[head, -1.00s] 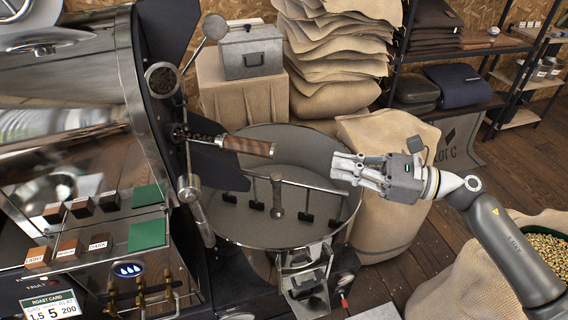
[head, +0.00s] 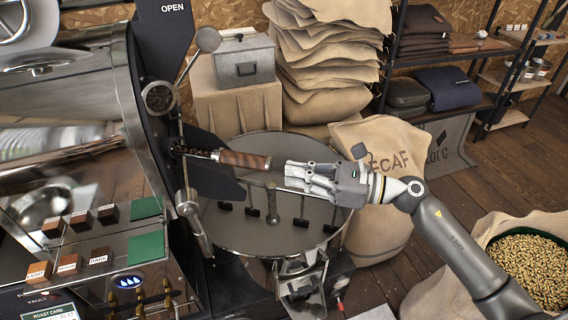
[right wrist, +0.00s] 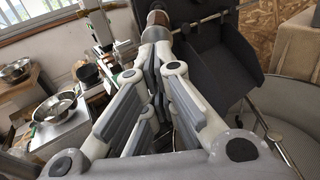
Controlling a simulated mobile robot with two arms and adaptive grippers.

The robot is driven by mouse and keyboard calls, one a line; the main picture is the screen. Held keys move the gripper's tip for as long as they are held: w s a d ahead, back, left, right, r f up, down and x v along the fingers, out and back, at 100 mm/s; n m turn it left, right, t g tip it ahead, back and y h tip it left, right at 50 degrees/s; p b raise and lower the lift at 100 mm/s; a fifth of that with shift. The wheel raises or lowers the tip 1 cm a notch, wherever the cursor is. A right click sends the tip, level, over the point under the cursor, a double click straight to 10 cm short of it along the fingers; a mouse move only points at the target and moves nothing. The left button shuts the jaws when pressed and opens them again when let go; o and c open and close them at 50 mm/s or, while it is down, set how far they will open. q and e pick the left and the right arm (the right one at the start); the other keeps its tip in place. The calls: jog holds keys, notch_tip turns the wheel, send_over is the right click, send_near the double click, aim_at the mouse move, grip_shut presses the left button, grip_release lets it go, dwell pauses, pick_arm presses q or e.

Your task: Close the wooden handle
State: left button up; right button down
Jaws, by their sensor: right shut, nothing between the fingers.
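The wooden handle (head: 244,160) is a brown grip with a metal end cap on a dark rod, sticking out to the right from the roaster's front. My right gripper (head: 289,174) is shut and empty, just right of the handle's end and above the cooling pan, with a small gap seeming to separate them. In the right wrist view, the shut fingers (right wrist: 156,52) point at the handle's end (right wrist: 157,19); whether they touch cannot be told. My left gripper is not in view.
The round cooling pan (head: 316,235) with stirring arms lies below. A dark plate marked OPEN (head: 165,35) stands above the handle on the roaster (head: 75,150). A burlap sack (head: 385,225) stands behind my right arm. A grey metal box (head: 243,62) is at the back.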

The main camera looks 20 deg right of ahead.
aim_at(234, 163)
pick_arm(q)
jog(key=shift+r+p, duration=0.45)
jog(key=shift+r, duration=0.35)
pick_arm(e)
jog(key=x, duration=0.3)
jog(key=x, duration=1.1)
jog(key=shift+r, duration=0.15)
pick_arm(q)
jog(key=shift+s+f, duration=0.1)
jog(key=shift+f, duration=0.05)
pick_arm(e)
jog(key=shift+s+d, duration=0.1)
